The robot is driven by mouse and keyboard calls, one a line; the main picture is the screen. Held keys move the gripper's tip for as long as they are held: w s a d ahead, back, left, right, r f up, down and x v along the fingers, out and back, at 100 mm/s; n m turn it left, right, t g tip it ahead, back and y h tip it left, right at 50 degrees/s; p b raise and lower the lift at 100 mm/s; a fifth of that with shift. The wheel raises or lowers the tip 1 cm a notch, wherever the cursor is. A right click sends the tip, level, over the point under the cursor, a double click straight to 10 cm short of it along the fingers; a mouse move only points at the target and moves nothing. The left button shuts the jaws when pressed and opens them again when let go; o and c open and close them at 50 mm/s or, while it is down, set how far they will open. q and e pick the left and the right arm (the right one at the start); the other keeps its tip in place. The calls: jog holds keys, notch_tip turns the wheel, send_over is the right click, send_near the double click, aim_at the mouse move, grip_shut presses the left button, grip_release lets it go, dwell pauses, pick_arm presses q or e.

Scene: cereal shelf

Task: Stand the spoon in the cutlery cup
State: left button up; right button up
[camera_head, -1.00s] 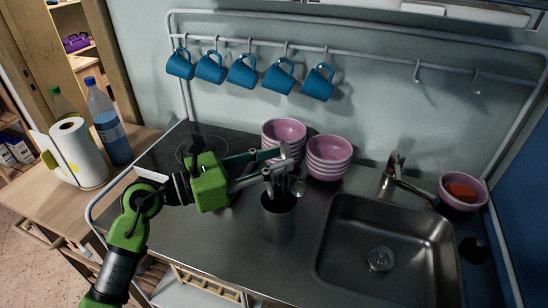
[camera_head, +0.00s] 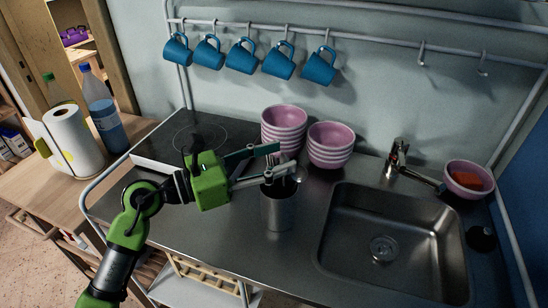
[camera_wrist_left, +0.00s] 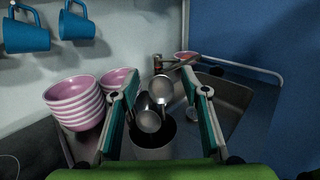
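The metal cutlery cup (camera_head: 278,210) stands on the steel counter, left of the sink. Several spoons stand in it, bowls up. In the left wrist view the cup (camera_wrist_left: 152,152) shows between my fingers, with one spoon bowl (camera_wrist_left: 148,121) in front and another spoon (camera_wrist_left: 163,88) rising behind it. I cannot tell which of them is the task's spoon. My left gripper (camera_head: 283,158) is open just above the cup, its fingers either side of the spoons and apart from them in the wrist view. My right gripper is not in view.
Stacks of pink striped bowls (camera_head: 330,146) stand behind the cup. The sink (camera_head: 390,240) and faucet (camera_head: 398,158) are to the right, with a pink bowl holding a red sponge (camera_head: 467,181). Blue mugs (camera_head: 278,60) hang above. A dark hob (camera_head: 180,142) lies left.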

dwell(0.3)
pick_arm(q)
jog(key=v, duration=1.2)
dwell(0.6)
